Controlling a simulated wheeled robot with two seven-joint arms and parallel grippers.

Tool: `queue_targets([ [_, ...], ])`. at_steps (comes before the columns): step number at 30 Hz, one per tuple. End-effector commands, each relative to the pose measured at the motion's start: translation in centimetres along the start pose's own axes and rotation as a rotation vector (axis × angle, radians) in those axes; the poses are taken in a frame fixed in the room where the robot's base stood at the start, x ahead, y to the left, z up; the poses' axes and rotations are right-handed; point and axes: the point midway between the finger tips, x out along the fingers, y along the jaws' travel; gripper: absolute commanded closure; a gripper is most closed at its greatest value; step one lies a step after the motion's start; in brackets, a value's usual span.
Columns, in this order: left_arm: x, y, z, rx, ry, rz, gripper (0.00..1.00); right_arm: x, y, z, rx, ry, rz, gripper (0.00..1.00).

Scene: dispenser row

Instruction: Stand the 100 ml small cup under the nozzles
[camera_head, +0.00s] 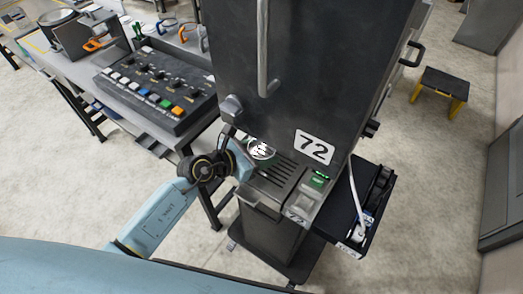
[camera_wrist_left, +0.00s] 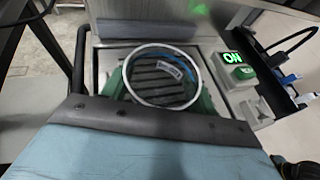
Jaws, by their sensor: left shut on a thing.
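The small cup (camera_head: 262,150) is a clear, round vessel at the front of the dark dispenser (camera_head: 300,75) marked 72. My left gripper (camera_head: 250,159) is shut on it from the left in the head view. In the left wrist view the open rim of the cup (camera_wrist_left: 163,76) faces the camera, between the green fingers of the left gripper (camera_wrist_left: 162,95). The slatted drip tray (camera_head: 270,187) shows through the cup. I cannot tell whether the cup's base touches the tray. The nozzles are hidden by the dispenser's body.
A lit green ON switch (camera_head: 320,180) sits right of the drip tray; it also shows in the left wrist view (camera_wrist_left: 233,57). A black side tray (camera_head: 355,215) with a cable adjoins it. A button console (camera_head: 155,85) stands on the table at left. A yellow-legged stool (camera_head: 440,88) stands behind.

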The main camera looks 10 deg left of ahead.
Motion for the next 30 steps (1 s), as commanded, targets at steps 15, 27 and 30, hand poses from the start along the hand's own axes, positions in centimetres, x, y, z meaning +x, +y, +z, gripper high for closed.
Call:
queue_targets([
  [15,0.38,0.03,-0.9,0.001,0.0,0.001,0.37,0.66,0.02,0.09,0.0,0.0,0.0,0.46],
  [27,0.33,0.1,-0.91,0.001,0.0,0.002,0.16,0.62,0.02,0.1,0.0,0.0,0.0,0.46],
  [30,-0.02,0.14,-0.96,0.001,0.001,0.003,0.16,0.58,0.01,0.1,0.0,0.0,0.0,0.46],
])
